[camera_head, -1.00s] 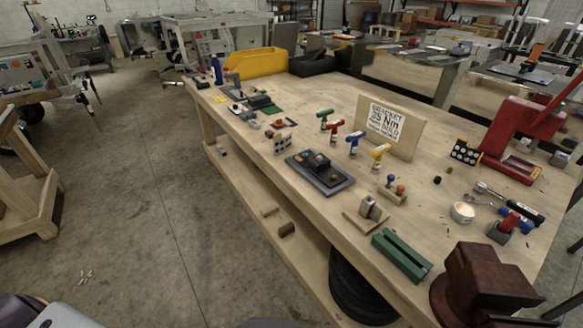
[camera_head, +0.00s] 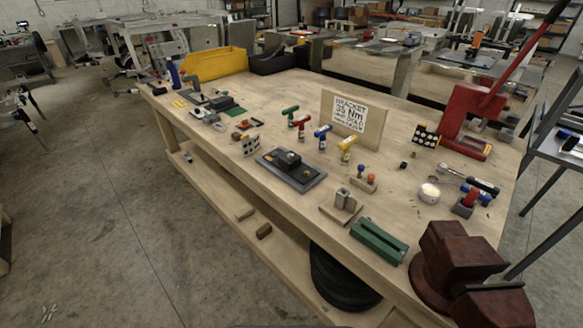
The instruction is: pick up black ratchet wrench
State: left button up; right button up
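A ratchet wrench with a black handle (camera_head: 483,187) and a silver shaft lies on the right part of the wooden workbench (camera_head: 235,208). Its head points left, near the base of the red press. A blue item and a small red and grey item lie close in front of the handle. Neither of my grippers shows in the head view, and nothing is touching the wrench.
A dark red vise (camera_head: 450,262) stands at the bench's near right corner. A green block (camera_head: 379,240), a white round tub (camera_head: 429,193), a red press (camera_head: 463,120) and a sign board (camera_head: 352,115) share the top. Open floor (camera_head: 110,210) lies to the left.

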aim_at(442, 169)
jog(key=z, duration=1.4)
jog(key=i+l+u, duration=0.1)
jog(key=l+u, duration=0.15)
